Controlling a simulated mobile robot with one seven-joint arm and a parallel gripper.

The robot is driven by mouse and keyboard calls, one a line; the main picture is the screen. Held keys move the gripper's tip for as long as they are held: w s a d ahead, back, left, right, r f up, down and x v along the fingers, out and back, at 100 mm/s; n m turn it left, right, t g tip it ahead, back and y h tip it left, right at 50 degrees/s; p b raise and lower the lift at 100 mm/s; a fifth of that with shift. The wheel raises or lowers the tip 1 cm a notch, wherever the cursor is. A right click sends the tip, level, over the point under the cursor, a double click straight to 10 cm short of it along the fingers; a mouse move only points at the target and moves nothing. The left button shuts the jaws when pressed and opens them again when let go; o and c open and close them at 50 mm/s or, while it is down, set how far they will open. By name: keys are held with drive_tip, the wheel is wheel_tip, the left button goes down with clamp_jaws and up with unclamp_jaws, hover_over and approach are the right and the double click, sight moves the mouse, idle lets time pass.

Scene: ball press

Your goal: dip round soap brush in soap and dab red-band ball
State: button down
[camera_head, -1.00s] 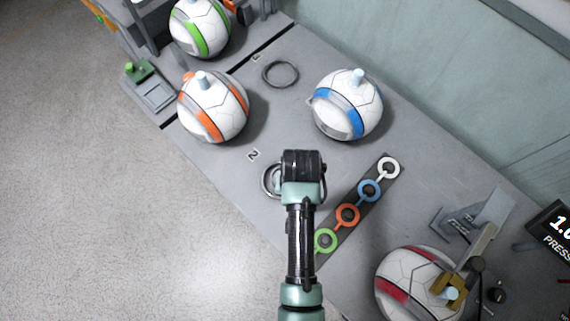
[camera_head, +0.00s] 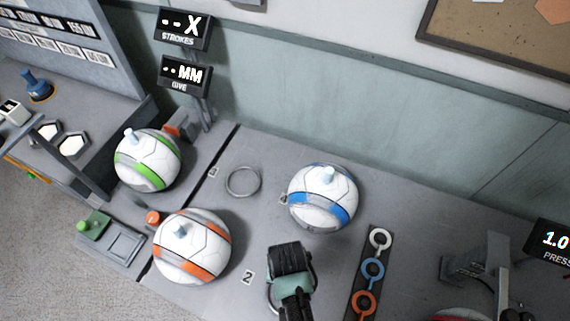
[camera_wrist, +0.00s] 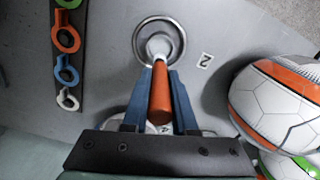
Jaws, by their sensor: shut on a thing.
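My gripper (camera_wrist: 159,78) is shut on an orange handle with a pale, whitish tip, seen in the wrist view; I take it for the soap brush (camera_wrist: 160,98). Its tip overlaps a grey ring (camera_wrist: 178,25) on the bench by the label 2; I cannot tell whether it touches. In the head view my wrist (camera_head: 290,262) hides the fingers, brush and ring. The red-band ball (camera_head: 462,315) shows only its top edge at the bottom right of the head view, under the press (camera_head: 490,265). I cannot make out which thing holds the soap.
The blue-band ball (camera_head: 322,205), orange-band ball (camera_head: 190,252) and green-band ball (camera_head: 147,165) stand on the bench. An empty ring (camera_head: 243,182) lies between them. A dark strip with coloured rings (camera_head: 372,268) lies right of my wrist. White hexagonal openings (camera_head: 72,146) are at the left.

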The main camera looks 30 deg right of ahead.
drive_tip(key=shift+f+b, duration=2.65)
drive_tip(key=shift+f, duration=0.1)
drive_tip(key=shift+f+b, duration=1.1)
drive_tip(key=shift+f, duration=0.75)
wheel_tip(320, 180, up, 9)
drive_tip(key=p, duration=0.9)
drive_tip(key=shift+w, duration=0.1)
